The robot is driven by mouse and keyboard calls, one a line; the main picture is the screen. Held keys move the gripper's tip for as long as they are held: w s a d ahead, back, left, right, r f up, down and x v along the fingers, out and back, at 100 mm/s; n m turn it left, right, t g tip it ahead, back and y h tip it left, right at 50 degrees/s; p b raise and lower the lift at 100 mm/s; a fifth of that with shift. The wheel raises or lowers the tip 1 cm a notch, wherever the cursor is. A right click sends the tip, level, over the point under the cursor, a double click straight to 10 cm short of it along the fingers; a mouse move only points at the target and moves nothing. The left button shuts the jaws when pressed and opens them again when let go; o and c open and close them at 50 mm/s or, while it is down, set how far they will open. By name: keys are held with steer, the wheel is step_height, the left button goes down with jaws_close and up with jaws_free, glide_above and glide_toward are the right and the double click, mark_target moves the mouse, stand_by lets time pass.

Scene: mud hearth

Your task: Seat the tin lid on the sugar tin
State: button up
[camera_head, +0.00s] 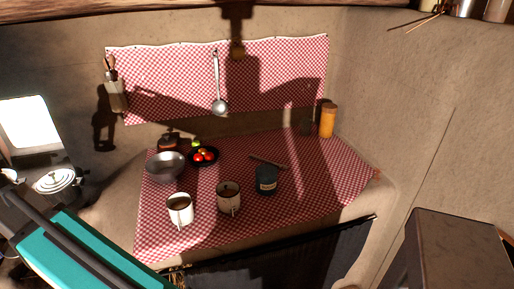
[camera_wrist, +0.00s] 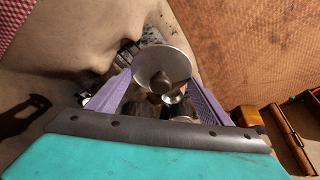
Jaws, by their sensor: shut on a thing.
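The tin lid (camera_wrist: 163,58) is a pale grey disc with a dark brown knob, seen in the wrist view. My gripper (camera_wrist: 159,86) has purple fingers on either side of the knob and is shut on the lid. The contact itself is hard to make out. The dark tin with a pale label (camera_head: 266,181), which looks like the sugar tin, stands upright on the checked cloth in the head view, right of the mugs. No lid shows on it. My gripper is not clearly visible in the head view, so its distance from the tin cannot be told.
A white mug (camera_head: 180,209) and a second mug (camera_head: 228,197) stand left of the tin. A stick (camera_head: 267,161) lies behind it. A metal bowl (camera_head: 165,167), a dark plate of tomatoes (camera_head: 203,156) and an orange jar (camera_head: 328,120) stand farther back. The cloth (camera_head: 320,180) is clear right of the tin.

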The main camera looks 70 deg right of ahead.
steer(key=s+d+m+g+h+p, duration=0.15)
steer(key=s+d+m, duration=0.25)
steer(key=d, duration=0.9)
steer(key=s+d+m+h+p, duration=0.1)
steer(key=s+d+m+p, duration=0.25)
steer(key=d, duration=1.05)
steer(key=s+d+m+g+h+p, duration=0.1)
steer(key=s+d+m+p, duration=0.3)
steer(key=d, duration=0.9)
steer(key=s+d+m+g+p, duration=0.2)
steer(key=s+d+m, duration=0.4)
steer(key=s+d, duration=0.7)
steer(key=s+d+f+m+g+p, duration=0.1)
steer(key=s+d+m, duration=0.5)
steer(key=s+d, duration=0.7)
steer(key=s+g+p, duration=0.1)
steer(key=s, duration=0.6)
steer(key=shift+s+d+f+p, duration=0.2)
steer(key=shift+f+p, duration=0.1)
steer(key=shift+p, duration=0.1)
steer(key=shift+f+m+h, duration=0.1)
steer(key=shift+m+h, duration=0.15)
step_height(320, 180, down, 6)
steer(key=b, duration=0.3)
steer(key=shift+f+b, duration=0.7)
steer(key=shift+b, duration=0.2)
